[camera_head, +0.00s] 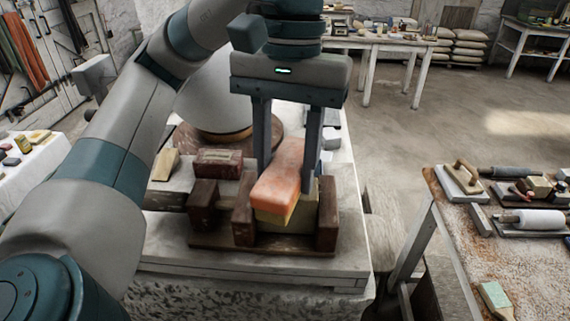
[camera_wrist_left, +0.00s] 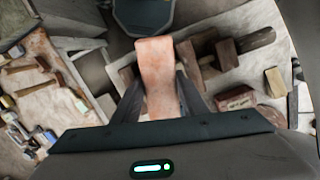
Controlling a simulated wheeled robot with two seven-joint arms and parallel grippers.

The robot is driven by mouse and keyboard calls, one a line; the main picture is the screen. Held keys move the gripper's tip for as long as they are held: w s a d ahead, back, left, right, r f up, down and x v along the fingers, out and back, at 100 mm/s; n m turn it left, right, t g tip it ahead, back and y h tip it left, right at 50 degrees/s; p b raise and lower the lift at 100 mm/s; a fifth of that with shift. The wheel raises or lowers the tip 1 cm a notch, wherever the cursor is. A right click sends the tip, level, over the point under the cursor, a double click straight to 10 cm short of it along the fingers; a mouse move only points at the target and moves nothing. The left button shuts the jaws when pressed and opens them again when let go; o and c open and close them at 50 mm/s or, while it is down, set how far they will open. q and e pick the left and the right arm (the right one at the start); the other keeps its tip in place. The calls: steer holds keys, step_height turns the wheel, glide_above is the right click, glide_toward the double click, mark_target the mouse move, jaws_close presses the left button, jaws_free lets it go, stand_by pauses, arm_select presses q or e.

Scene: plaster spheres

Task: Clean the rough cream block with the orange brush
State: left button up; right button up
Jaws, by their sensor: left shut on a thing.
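My left gripper (camera_head: 286,168) is shut on the orange brush (camera_head: 283,172), whose yellowish bristles point down. The brush also shows between the fingers in the left wrist view (camera_wrist_left: 157,75). The rough cream block (camera_head: 305,212) sits between the dark wooden jaws of a vise (camera_head: 327,215) on the worktable. The brush is over the block's left and front part and hides much of it. I cannot tell whether the bristles touch the block. My right gripper is not in view.
A side table (camera_head: 520,262) at right holds rollers and tools, with open floor (camera_head: 400,150) beyond.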

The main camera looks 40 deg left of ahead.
arm_select(q)
steer(key=shift+w, duration=0.1)
steer(key=shift+w+a+p, duration=0.3)
steer(key=shift+w+p, duration=0.1)
steer(key=shift+w, duration=0.55)
steer(key=shift+s+d, duration=0.15)
steer(key=shift+s, duration=0.4)
steer(key=shift+s+d, duration=0.15)
steer(key=shift+s, duration=0.4)
steer(key=shift+s+d+b, duration=0.2)
steer(key=shift+s, duration=0.35)
steer(key=shift+s+d+b, duration=0.15)
steer(key=shift+s+b, duration=0.05)
steer(key=shift+s, duration=0.3)
steer(key=shift+w+a+r+p, duration=0.2)
steer(key=shift+w+r+p, duration=0.15)
steer(key=shift+w, duration=0.2)
steer(key=shift+w+a+r+p, duration=0.15)
steer(key=shift+w+r+p, duration=0.15)
steer(key=shift+w, duration=0.25)
